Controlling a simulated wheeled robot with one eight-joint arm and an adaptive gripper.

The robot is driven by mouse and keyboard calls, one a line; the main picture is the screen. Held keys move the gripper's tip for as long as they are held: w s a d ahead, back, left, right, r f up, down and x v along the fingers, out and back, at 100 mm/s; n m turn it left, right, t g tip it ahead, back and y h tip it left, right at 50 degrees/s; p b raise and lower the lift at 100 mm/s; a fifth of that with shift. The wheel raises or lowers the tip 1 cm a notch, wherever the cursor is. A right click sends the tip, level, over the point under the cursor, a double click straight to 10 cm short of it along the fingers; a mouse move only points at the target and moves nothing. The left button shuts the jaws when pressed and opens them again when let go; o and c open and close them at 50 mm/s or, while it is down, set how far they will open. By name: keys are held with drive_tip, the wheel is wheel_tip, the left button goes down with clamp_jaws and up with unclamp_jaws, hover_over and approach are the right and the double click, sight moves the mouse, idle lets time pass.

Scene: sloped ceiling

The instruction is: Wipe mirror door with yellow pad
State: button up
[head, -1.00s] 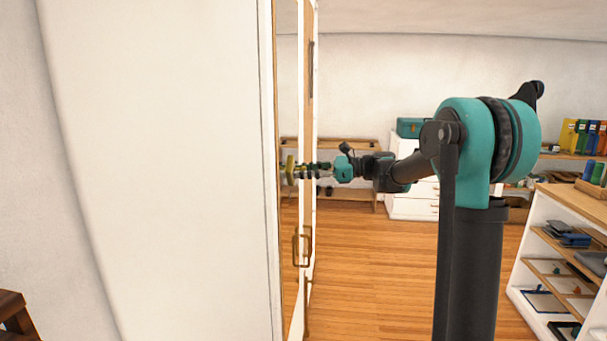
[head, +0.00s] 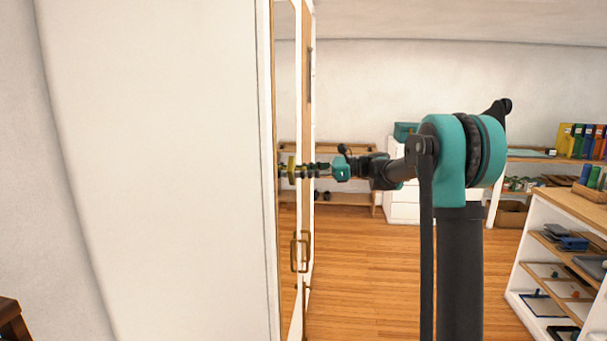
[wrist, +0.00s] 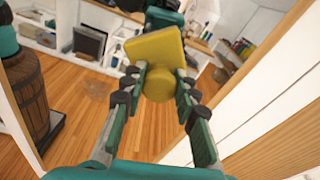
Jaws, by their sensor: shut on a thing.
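The mirror door (head: 286,90) is seen nearly edge-on in the head view, on the front of a tall white cabinet (head: 165,150). Its tall glass has a wooden frame, and a brass handle (head: 301,251) sits low on it. My gripper (wrist: 160,78) is shut on the knob of the yellow pad (wrist: 153,47), whose square plate faces ahead. In the head view the pad (head: 291,170) is upright against or very close to the glass, above the handle; contact cannot be told. Part of a teal arm shows beyond the pad in the wrist view, apparently a reflection.
A low wooden shelf (head: 345,197) and white drawers (head: 404,206) stand at the back wall. A white shelf unit with trays (head: 562,203) stands at the right. The wooden floor (head: 370,280) between is clear.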

drive_tip(key=shift+w, duration=0.85)
drive_tip(key=shift+d, duration=0.1)
drive_tip(key=shift+s+d, duration=0.1)
drive_tip(key=shift+d, duration=2.8)
drive_tip(key=shift+d, duration=0.1)
drive_tip(key=shift+d, duration=1.4)
drive_tip(key=shift+s, duration=0.1)
